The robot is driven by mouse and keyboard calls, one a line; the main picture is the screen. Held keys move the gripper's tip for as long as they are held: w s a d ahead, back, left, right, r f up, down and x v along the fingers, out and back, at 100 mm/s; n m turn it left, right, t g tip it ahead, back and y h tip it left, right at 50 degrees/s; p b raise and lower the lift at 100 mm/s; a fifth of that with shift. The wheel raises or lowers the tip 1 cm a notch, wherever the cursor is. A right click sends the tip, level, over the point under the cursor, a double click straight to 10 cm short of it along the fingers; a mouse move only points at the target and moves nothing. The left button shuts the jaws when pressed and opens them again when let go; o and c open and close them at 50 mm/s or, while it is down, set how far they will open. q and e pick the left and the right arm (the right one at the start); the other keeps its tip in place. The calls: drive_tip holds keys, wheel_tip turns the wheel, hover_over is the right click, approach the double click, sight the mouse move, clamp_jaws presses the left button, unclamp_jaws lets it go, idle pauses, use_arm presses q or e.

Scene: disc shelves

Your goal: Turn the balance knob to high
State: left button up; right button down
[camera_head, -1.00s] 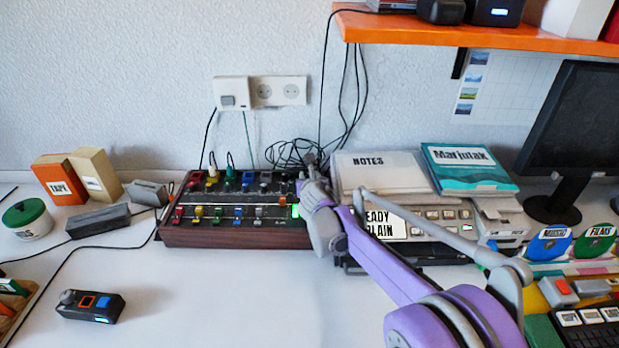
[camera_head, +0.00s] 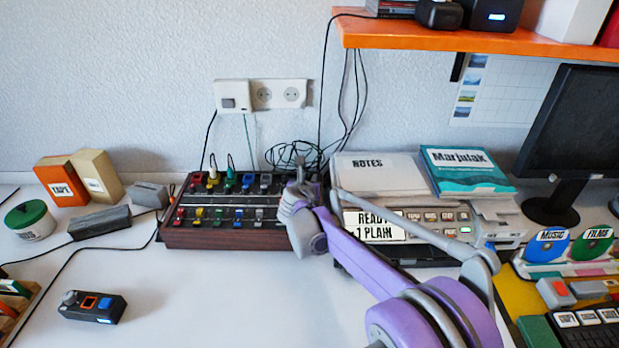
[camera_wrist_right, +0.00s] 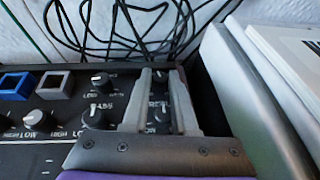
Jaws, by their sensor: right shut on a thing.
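The mixer (camera_head: 215,238) is a dark box with a wooden front, coloured buttons and sliders, left of the printer. My right gripper (camera_head: 302,176) is over its right end and hides the panel there. In the right wrist view, my right gripper's grey fingers (camera_wrist_right: 160,76) are shut on a small dark knob (camera_wrist_right: 158,77) near the back right corner of the panel. Another knob (camera_wrist_right: 163,114) shows between the fingers, nearer the wrist. The lettering there is mostly covered, so I cannot read the held knob's label or setting. My left gripper is out of view.
Black cables (camera_wrist_right: 125,30) lie coiled behind the mixer. The grey printer (camera_head: 450,215), with papers and a teal book (camera_head: 465,170) on top, stands close on the right. An orange shelf (camera_head: 450,40) hangs above. The table front is clear around a small device (camera_head: 92,307).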

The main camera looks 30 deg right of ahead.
drive_tip(key=shift+m+g+h, duration=0.3)
drive_tip(key=shift+m+h, duration=0.1)
drive_tip(key=c, duration=1)
unclamp_jaws()
drive_tip(key=shift+a, duration=0.1)
drive_tip(key=p+v, duration=0.2)
drive_tip(key=v, duration=0.8)
drive_tip(key=shift+s+a+r, duration=0.15)
drive_tip(key=shift+s+a, duration=0.05)
drive_tip(key=shift+s, duration=0.1)
